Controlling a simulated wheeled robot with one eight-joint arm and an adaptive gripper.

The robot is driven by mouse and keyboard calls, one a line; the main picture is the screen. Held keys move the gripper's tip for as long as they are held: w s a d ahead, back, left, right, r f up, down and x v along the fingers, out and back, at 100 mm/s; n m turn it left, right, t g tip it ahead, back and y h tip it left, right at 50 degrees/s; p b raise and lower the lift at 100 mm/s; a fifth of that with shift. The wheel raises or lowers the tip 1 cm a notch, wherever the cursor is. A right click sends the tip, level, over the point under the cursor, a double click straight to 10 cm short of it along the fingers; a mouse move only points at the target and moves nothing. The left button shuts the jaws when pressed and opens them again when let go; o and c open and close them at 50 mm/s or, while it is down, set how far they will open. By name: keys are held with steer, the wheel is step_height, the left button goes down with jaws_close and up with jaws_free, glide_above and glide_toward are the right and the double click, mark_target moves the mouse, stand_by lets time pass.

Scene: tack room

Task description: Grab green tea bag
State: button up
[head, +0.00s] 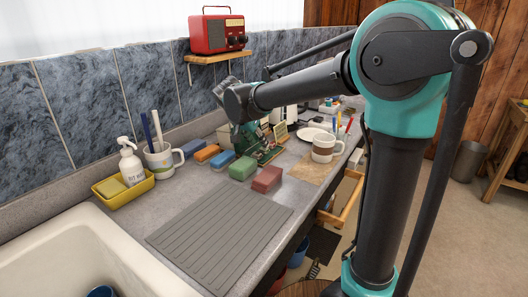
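I cannot make out a green tea bag for certain. A small cluster of green and reddish items (264,154) stands on the counter just below and right of my wrist, too small and partly covered to tell apart. A green block (243,168) lies in front of it, next to a red block (267,179). My forearm reaches left across the counter, with its wrist bent down above the cluster. My gripper is hard to separate from the items there, and its fingertips do not show clearly.
A white-and-brown mug (323,149) stands right of the cluster, near a white plate (309,134). Orange (206,153) and blue (222,160) blocks lie left. A grey ribbed mat (220,232) and a sink (75,260) are in front. A red radio (217,33) sits on a shelf.

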steer(key=x, duration=0.4)
steer(key=shift+w+d, duration=0.3)
steer(key=shift+d, duration=0.05)
steer(key=shift+c, duration=0.4)
steer(key=c, duration=0.4)
steer(key=shift+r, duration=0.15)
